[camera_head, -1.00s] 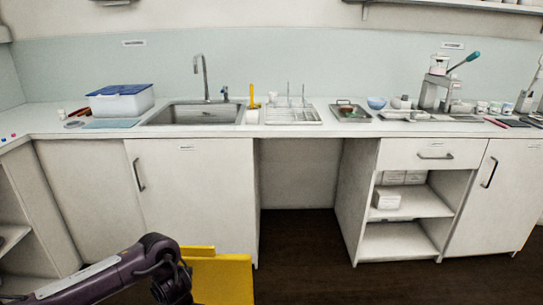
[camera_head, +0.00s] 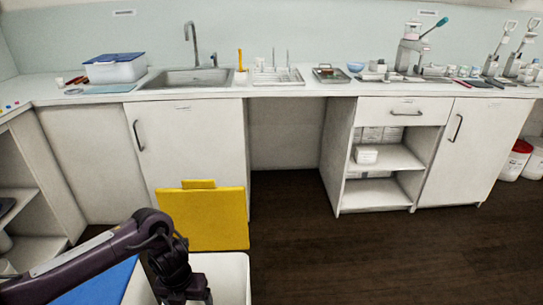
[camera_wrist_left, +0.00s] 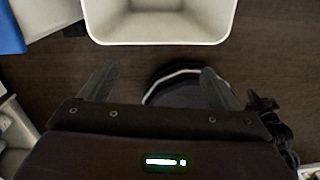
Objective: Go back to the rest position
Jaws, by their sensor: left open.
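My left arm comes in from the lower left of the head view, its wrist low over a white bin. My left gripper (camera_wrist_left: 156,85) shows in the left wrist view with its two dark fingers wide apart and nothing between them. The fingertips point toward the rim of the white bin (camera_wrist_left: 158,41), which also shows in the head view (camera_head: 231,272) below an upright yellow panel (camera_head: 205,220). A dark round shape with a pale rim lies beyond the fingers, unclear. My right arm and gripper are not in view.
A long counter (camera_head: 120,90) with a sink (camera_head: 187,78), blue-lidded box (camera_head: 115,68) and press (camera_head: 409,50) runs across the back. Cabinets and an open shelf unit (camera_head: 385,155) stand below. Red-and-white tubs (camera_head: 515,158) stand at right. Dark floor (camera_head: 340,250) is clear at centre right.

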